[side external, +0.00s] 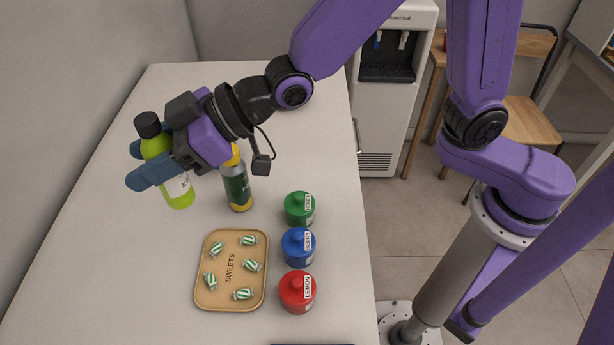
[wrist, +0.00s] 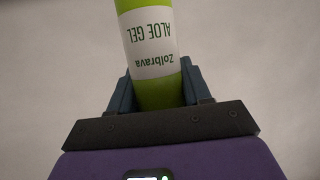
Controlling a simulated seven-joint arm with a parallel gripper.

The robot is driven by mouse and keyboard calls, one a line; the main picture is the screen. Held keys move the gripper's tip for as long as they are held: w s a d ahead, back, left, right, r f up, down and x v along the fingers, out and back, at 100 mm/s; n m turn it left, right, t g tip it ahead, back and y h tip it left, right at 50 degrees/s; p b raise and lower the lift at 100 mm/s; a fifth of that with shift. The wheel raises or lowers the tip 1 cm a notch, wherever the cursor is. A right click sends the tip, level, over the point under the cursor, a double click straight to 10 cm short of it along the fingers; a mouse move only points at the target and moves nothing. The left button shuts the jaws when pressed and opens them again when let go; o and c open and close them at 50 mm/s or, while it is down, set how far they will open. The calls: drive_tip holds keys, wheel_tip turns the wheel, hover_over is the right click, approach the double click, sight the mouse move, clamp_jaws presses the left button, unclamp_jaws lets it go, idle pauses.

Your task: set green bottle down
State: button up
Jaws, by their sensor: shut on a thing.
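A lime green bottle (side external: 179,192) with a black cap and a white label stands about upright at the left of the counter. It also shows in the wrist view (wrist: 150,50), where its label reads "Zolbrava ALOE GEL". My gripper (side external: 143,165) is shut on the bottle, with one blue finger on each side of it. In the side view I cannot tell whether the bottle's base touches the counter. The wrist view cuts off the far end of the bottle.
Green (side external: 297,212), blue (side external: 294,250) and red (side external: 293,294) jars line the right edge. A sweets tray (side external: 230,289) lies in front. The counter (side external: 110,270) is clear at front left.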

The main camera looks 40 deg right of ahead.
drive_tip(key=w+d+r+n+g, duration=0.1)
drive_tip(key=w+d, duration=0.4)
drive_tip(key=d, duration=0.9)
drive_tip(key=s+d+f+n+g+y, duration=0.1)
drive_tip(key=s+d+f+n+g, duration=0.15)
drive_tip(key=d, duration=1.15)
drive_tip(key=shift+s+a+f, duration=0.1)
drive_tip(key=shift+s+f, duration=0.05)
drive_tip(key=shift+f, duration=2.75)
drive_tip(key=shift+s+a+f, duration=0.1)
drive_tip(key=shift+s+f, duration=0.1)
drive_tip(key=shift+f, duration=2.7)
drive_tip(key=shift+s+a+f, duration=0.1)
drive_tip(key=shift+s+f, duration=0.05)
drive_tip(key=shift+f, duration=2.75)
drive_tip(key=o, duration=1.1)
drive_tip(key=shift+f, duration=0.15)
